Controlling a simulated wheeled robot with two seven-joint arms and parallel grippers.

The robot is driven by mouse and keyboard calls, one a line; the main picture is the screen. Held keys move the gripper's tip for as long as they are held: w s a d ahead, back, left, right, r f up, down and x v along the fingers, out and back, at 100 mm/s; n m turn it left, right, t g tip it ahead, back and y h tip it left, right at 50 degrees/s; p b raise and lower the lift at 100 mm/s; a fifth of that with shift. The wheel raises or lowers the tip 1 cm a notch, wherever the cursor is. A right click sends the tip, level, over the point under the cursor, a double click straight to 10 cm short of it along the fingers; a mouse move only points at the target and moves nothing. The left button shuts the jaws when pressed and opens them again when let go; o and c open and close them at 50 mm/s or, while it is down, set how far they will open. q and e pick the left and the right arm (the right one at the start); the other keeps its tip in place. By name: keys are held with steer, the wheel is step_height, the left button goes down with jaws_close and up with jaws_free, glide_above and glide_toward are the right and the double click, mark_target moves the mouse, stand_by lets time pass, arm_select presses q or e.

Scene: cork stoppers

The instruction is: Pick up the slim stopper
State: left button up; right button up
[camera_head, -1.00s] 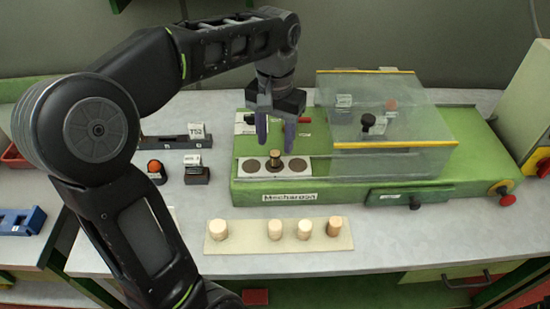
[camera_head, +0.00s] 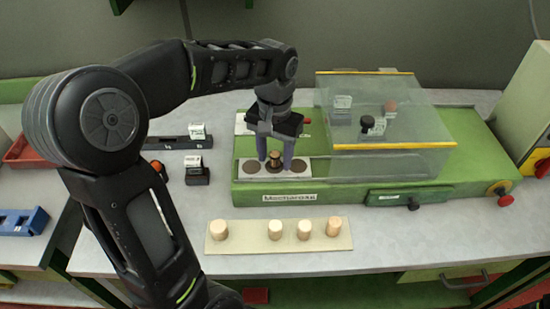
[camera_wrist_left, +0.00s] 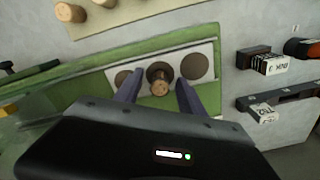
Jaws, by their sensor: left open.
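A slim brown stopper (camera_head: 275,157) stands upright on the middle dark disc of the white plate (camera_head: 262,176) on the green machine. In the left wrist view the same stopper (camera_wrist_left: 159,82) shows end-on between two bare dark discs. My left gripper (camera_head: 275,162) is open and points down, with one finger on each side of the stopper. In the left wrist view the left gripper (camera_wrist_left: 158,92) has its fingers apart, with visible gaps to the stopper. My right gripper is not in view.
A pale tray (camera_head: 248,242) with several light stoppers lies at the front of the table. A clear cover (camera_head: 400,110) with yellow edges stands on the machine (camera_head: 480,150) right of the plate. A small labelled block (camera_head: 197,175) sits to the left.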

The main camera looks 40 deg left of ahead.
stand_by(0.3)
arm_select(q)
jaws_close()
stand_by(0.4)
